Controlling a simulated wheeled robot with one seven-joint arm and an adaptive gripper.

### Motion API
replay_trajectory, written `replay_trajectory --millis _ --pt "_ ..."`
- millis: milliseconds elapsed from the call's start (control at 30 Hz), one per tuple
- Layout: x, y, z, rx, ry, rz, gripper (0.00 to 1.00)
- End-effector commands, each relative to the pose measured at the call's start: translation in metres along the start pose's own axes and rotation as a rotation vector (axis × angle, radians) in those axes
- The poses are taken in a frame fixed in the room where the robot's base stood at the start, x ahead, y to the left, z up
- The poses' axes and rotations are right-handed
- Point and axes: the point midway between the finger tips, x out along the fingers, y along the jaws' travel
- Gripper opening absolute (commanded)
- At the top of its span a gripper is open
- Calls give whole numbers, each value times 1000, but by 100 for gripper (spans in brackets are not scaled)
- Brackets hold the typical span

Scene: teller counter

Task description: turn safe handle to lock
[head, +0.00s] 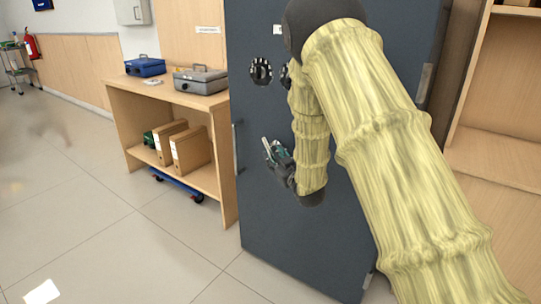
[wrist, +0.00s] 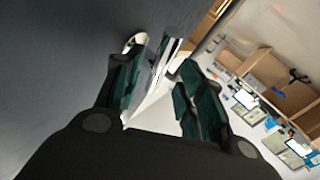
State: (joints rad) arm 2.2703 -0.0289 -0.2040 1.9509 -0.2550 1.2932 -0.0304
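The dark blue-grey safe (head: 285,220) stands upright, its front facing me. A slim vertical metal bar (head: 236,150) shows at its left edge. My gripper (head: 268,148) is in front of the safe's front at mid-height, right of that bar. In the wrist view, my gripper's green-padded fingers (wrist: 158,88) are apart. Pale metal parts (wrist: 165,58) show just beyond and between the fingertips, beside the safe's dark face; I cannot tell whether they are the handle or whether the fingers touch them. My arm and gripper hide part of the safe front.
Black dials (head: 261,71) sit high on the safe, one partly behind my arm. A wooden shelf unit (head: 218,150) stands close at the left, bearing a grey cash box (head: 201,79) and a blue one (head: 145,66). Open shelving (head: 500,120) stands right. The tiled floor at left is clear.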

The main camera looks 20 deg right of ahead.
Motion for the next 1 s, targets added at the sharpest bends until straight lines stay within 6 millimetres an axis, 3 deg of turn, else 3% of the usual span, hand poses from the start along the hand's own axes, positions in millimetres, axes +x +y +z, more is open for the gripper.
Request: replay_trajectory --millis 300,700,900,1000 --pt "36 -1 1 -1 -1 0 39" --pt "41 0 0 0 -1 0 39" --pt "41 0 0 0 -1 0 2" --pt "41 0 0 0 -1 0 0"
